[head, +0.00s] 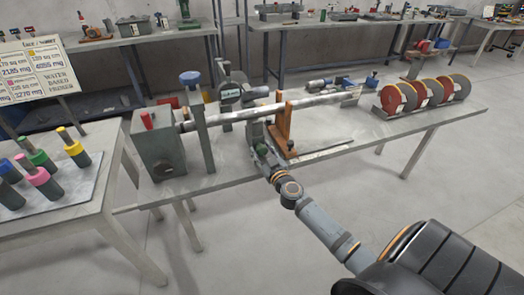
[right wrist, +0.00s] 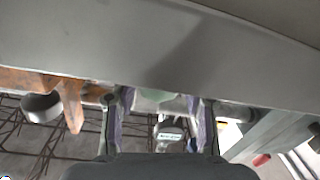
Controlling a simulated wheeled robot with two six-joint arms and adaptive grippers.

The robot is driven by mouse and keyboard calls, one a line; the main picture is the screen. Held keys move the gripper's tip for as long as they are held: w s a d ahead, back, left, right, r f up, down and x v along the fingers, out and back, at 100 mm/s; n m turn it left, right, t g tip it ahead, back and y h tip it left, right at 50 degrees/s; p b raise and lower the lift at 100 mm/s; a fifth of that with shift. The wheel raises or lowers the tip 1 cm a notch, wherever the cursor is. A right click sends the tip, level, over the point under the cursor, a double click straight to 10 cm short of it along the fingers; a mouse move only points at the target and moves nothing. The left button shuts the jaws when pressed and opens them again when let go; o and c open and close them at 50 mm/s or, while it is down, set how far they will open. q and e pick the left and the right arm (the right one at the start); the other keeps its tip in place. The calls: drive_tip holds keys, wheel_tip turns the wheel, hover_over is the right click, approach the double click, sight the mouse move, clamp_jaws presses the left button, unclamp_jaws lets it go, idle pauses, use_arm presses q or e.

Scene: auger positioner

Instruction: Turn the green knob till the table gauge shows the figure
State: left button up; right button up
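The auger positioner's grey-green box (head: 158,145) stands at the left end of the middle table, with a long metal rod (head: 270,108) running right from it. A dark round gauge (head: 230,94) stands behind the rod; its reading is too small to make out. My right gripper (head: 257,138) is low in front of the rod, beside the orange bracket (head: 282,125). In the right wrist view its two purple-padded fingers (right wrist: 160,122) are wide apart. A pale green rounded part (right wrist: 152,98) shows between them, partly hidden; I cannot tell whether they touch it. My left gripper is out of view.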

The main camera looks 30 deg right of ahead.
drive_tip(key=c, duration=0.6)
drive_tip(key=shift+c, duration=0.2)
drive_tip(key=shift+m, duration=0.4)
drive_tip(key=shift+m+p, duration=0.4)
drive_tip(key=shift+m, duration=0.2)
drive_tip(key=m, duration=0.2)
drive_tip(key=shift+m+p, duration=0.3)
drive_tip(key=m, duration=0.3)
drive_tip(key=shift+f+m, duration=0.1)
drive_tip(key=shift+m, duration=0.2)
drive_tip(key=shift+d+m+h+p, duration=0.1)
drive_tip(key=shift+m+h+p, duration=0.25)
drive_tip(key=shift+m, duration=1.45)
